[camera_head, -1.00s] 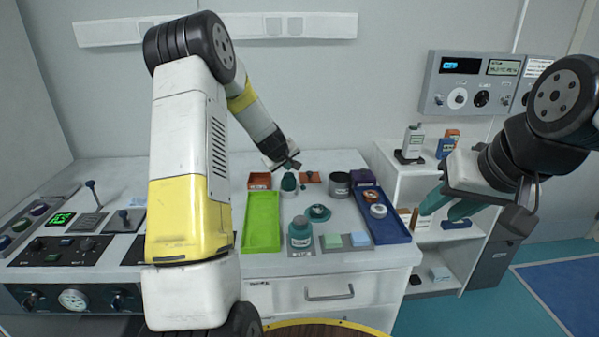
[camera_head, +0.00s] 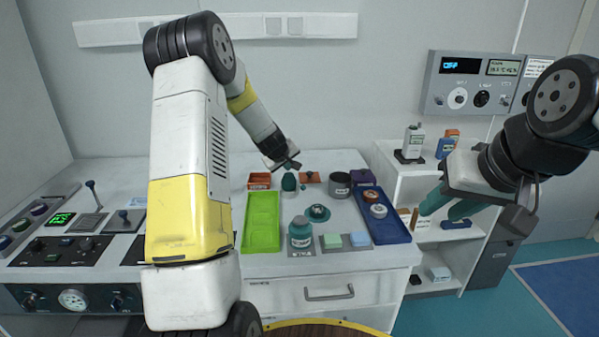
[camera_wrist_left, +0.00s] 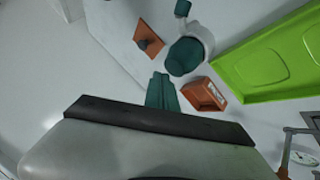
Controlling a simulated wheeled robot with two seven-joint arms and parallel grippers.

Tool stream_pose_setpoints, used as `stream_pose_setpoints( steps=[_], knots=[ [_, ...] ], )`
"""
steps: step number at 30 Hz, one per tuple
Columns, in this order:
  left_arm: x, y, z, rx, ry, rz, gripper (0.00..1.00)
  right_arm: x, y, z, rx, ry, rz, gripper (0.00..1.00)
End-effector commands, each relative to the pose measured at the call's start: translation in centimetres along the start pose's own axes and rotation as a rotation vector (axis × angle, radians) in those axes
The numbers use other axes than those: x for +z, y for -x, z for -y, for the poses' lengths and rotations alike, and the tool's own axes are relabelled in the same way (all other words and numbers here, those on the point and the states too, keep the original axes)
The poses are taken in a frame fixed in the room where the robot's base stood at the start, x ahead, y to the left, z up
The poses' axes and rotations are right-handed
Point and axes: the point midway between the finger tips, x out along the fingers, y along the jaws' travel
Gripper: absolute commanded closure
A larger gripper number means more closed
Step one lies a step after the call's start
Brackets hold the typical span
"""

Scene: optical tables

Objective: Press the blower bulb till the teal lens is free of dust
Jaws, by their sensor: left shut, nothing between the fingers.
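The blower bulb, a dark teal rounded bulb (camera_head: 289,183), stands at the back of the white bench. In the left wrist view the bulb (camera_wrist_left: 185,57) sits beside a pale part with a small teal tip. A round teal piece with a dark centre (camera_head: 319,213), which looks like the lens, lies in front; dust on it is too small to tell. My left gripper (camera_head: 291,165) is above and behind the bulb; its teal fingers (camera_wrist_left: 162,92) are shut and empty, apart from the bulb. My right gripper (camera_head: 448,205) hangs open and empty by the shelf.
A green tray (camera_head: 261,243) and a blue tray (camera_head: 391,232) flank the middle. A teal jar (camera_head: 300,232) stands at the front.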

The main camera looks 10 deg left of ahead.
Motion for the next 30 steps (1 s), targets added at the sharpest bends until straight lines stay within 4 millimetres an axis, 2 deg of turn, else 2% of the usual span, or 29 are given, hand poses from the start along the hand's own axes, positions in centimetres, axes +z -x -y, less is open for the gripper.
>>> stream_pose_setpoints(
  steps=[30],
  knots=[
    [0.65,-0.86,0.67,-0.001,0.000,0.001,1.00,0.00,0.00,0.00,0.000,0.000,0.000,0.64]
  ],
)
